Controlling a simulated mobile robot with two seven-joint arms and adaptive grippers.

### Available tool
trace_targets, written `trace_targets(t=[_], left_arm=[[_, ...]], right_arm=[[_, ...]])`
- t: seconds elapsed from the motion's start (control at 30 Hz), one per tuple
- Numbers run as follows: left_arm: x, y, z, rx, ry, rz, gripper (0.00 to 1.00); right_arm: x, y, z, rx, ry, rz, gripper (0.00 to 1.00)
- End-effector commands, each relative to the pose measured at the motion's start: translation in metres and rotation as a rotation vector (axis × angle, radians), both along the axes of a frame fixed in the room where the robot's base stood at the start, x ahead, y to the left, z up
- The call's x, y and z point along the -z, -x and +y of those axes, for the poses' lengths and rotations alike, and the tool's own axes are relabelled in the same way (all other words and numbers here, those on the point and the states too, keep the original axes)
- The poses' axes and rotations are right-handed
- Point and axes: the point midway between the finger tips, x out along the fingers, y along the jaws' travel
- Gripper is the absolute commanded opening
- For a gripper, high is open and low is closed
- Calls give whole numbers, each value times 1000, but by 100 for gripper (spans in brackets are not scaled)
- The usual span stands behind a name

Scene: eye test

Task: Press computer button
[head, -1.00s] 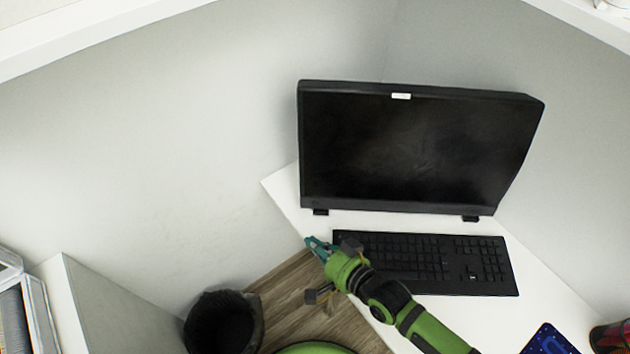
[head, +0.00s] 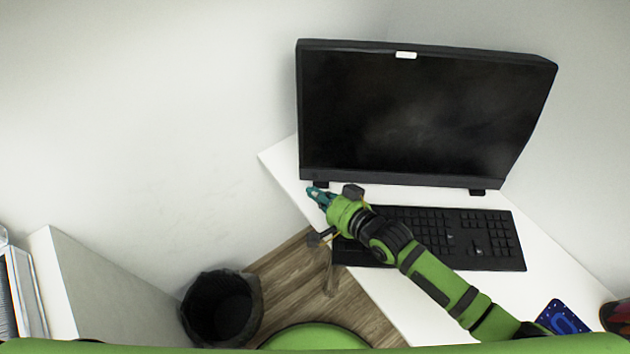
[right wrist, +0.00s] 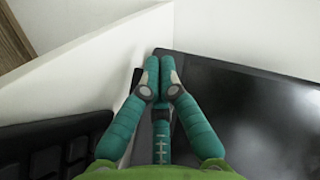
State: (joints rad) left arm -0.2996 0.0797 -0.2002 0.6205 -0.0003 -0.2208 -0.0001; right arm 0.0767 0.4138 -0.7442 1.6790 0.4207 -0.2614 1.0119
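The computer (head: 420,115) is a black all-in-one screen standing on the white desk, and its display is dark. It also fills the right side of the right wrist view (right wrist: 255,115). I cannot make out a button on it. My right gripper (head: 315,191) is just below the computer's lower left corner. In the right wrist view my right gripper (right wrist: 159,64) has its teal fingertips together with nothing visible between them, close to the screen's edge. I cannot tell whether they touch it. My left gripper is not in view.
A black keyboard (head: 450,238) lies before the screen, partly under my right arm. The white desk (head: 395,300) ends at the left over a wooden floor (head: 285,272). A black bin (head: 222,305) stands on the floor. A blue patterned item (head: 562,317) lies at the desk's right.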

Motion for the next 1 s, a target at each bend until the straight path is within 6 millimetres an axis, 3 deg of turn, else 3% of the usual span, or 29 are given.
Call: trace_targets(t=[0.27, 1.0], left_arm=[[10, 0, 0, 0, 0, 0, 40], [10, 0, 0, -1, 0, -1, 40]], right_arm=[[3, -17, -1, 0, -1, -1, 0], [3, -17, -1, 0, 0, 0, 0]])
